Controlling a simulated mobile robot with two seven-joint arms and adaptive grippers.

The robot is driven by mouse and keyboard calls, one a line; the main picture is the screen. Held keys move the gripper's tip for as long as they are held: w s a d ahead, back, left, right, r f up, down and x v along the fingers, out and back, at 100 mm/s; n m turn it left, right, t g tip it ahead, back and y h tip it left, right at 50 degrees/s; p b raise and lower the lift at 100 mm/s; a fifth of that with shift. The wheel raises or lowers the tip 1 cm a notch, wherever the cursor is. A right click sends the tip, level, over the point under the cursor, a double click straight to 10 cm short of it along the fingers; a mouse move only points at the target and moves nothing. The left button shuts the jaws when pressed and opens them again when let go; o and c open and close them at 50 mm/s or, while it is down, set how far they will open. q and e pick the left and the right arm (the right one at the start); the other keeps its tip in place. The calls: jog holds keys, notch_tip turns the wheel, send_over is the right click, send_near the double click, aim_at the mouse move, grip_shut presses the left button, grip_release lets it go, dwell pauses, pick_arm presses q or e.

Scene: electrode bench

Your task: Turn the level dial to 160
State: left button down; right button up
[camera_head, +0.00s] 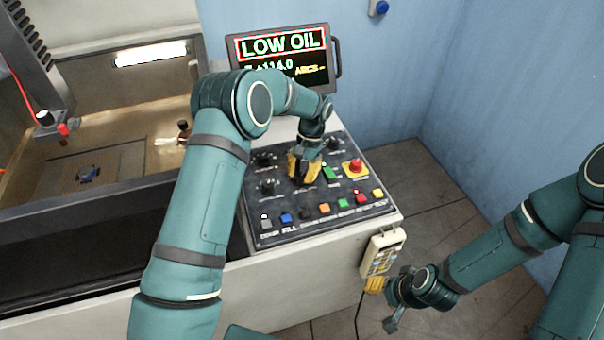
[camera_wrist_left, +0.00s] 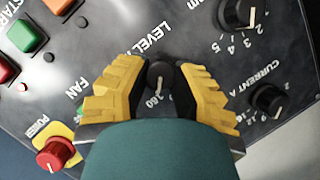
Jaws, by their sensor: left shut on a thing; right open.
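The level dial (camera_wrist_left: 160,76) is a small black knob with a pale pointer line, on the dark control panel (camera_head: 262,226). In the left wrist view the word LEVEL is printed above it, and a partly covered number ending in 60 is printed below. My left gripper (camera_head: 304,168) is shut on the dial, with a yellow finger on each side of it. The pointer line points down towards that number; its exact setting is unclear. In the head view the dial is mostly hidden by the gripper. My right gripper (camera_head: 382,304) is open and empty, below a hanging pendant.
Other black knobs (camera_head: 268,187) and coloured buttons (camera_head: 324,208) crowd the panel. A screen (camera_head: 284,57) reads LOW OIL. The pendant (camera_head: 383,253) hangs on the cabinet's front. A machine tank lies left.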

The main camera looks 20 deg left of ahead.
pick_arm(q)
jog(key=c, duration=0.7)
grip_release()
jog(key=shift+f, duration=0.1)
jog(key=v, duration=1.2)
